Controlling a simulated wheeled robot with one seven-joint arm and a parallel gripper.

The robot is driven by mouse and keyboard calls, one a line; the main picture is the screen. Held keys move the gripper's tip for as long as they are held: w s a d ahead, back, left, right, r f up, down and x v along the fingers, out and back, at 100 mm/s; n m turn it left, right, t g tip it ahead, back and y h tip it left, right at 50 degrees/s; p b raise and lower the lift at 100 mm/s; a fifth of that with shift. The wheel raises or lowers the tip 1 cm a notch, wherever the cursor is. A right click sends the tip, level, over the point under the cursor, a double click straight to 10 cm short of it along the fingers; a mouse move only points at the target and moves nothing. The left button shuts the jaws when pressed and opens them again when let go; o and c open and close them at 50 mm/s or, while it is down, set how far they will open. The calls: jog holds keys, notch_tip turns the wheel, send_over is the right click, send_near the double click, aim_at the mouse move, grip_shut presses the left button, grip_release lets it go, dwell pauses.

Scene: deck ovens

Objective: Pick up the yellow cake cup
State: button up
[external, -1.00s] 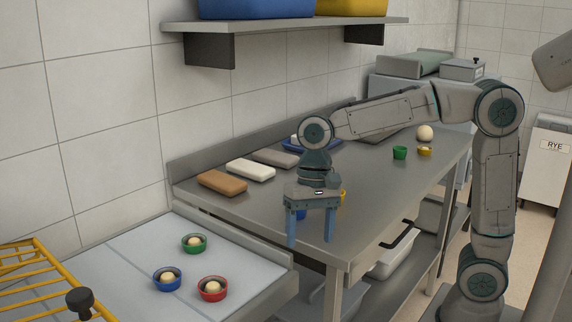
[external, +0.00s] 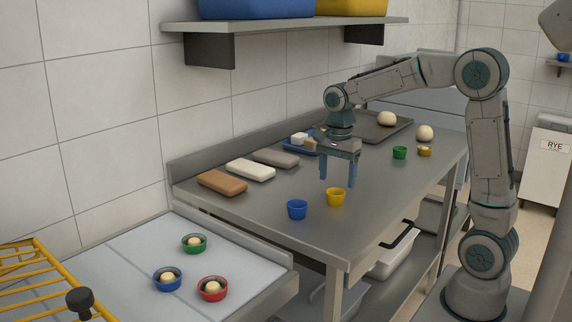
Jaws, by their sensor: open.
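The yellow cake cup (external: 336,197) stands upright and empty on the steel table, near its front edge. A blue cup (external: 297,210) stands just to its left. My gripper (external: 337,179) points down with its two blue fingers apart and nothing between them. In the picture it appears just above and behind the yellow cup, apart from it. How far it is from the cup in depth is hard to tell. A smaller yellow cup or tin (external: 424,151) stands at the far right of the table, next to a green cup (external: 400,153).
Brown, white and grey blocks (external: 250,170) lie along the back of the table (external: 255,206). A blue tray (external: 296,146) and a dark tray (external: 400,129) with a dough ball are farther back. Filled green, blue and red cups (external: 212,289) stand on the lower left surface. A shelf (external: 290,27) hangs above.

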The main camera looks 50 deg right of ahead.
aim_at(336, 192)
jog(key=shift+a+f, duration=0.1)
jog(key=shift+f, duration=2.7)
jog(key=c, duration=1)
